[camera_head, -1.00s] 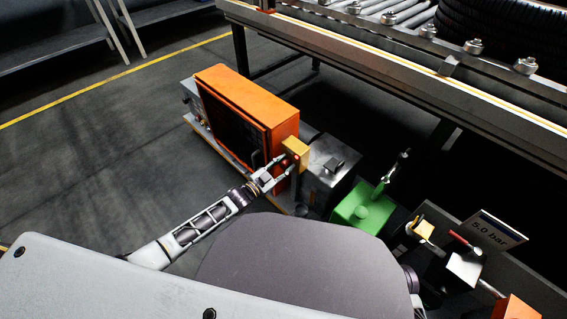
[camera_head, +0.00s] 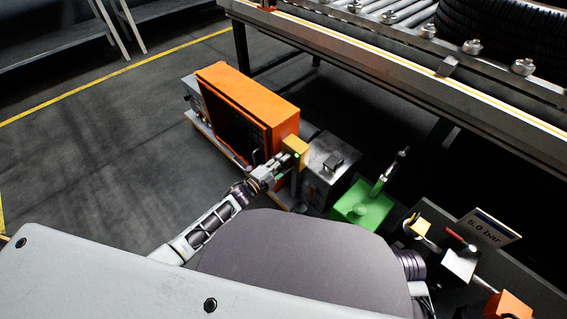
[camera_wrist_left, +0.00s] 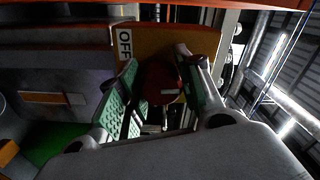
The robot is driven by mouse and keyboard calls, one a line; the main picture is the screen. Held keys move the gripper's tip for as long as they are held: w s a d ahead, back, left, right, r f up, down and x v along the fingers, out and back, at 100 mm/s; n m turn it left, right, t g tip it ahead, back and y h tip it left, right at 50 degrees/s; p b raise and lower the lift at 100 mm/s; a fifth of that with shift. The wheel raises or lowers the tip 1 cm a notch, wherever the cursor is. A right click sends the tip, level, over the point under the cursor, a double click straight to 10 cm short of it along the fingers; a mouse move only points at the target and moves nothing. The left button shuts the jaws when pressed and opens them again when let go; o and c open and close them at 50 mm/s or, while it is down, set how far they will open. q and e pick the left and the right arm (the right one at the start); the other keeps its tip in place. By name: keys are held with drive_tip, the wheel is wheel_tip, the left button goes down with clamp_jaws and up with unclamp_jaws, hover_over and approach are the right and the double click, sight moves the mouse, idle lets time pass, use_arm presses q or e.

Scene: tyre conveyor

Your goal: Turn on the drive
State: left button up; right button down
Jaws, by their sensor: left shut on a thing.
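A yellow switch box (camera_head: 295,145) is mounted at the right end of the orange cabinet (camera_head: 247,100). My left gripper (camera_head: 280,167) is at the face of this box. In the left wrist view the fingers of my left gripper (camera_wrist_left: 160,85) are shut on a red knob (camera_wrist_left: 162,78) in front of the yellow box face (camera_wrist_left: 160,38). A white OFF label (camera_wrist_left: 125,42) shows above and left of the knob. The knob's exact angle is partly hidden by the fingers. My right gripper is not in view.
A grey motor housing (camera_head: 328,165) and a green unit (camera_head: 362,205) stand right of the switch box. The conveyor (camera_head: 400,65) with a tyre (camera_head: 505,25) runs behind. A "5.0 bar" sign (camera_head: 490,228) stands at the right. The floor (camera_head: 90,160) at left is clear.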

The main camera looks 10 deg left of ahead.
use_arm(q)
drive_tip(key=shift+m, duration=0.6)
drive_tip(key=o, duration=1)
drive_tip(key=shift+o, duration=0.2)
drive_tip(key=shift+s, duration=0.1)
drive_tip(key=v, duration=1.2)
idle(0.5)
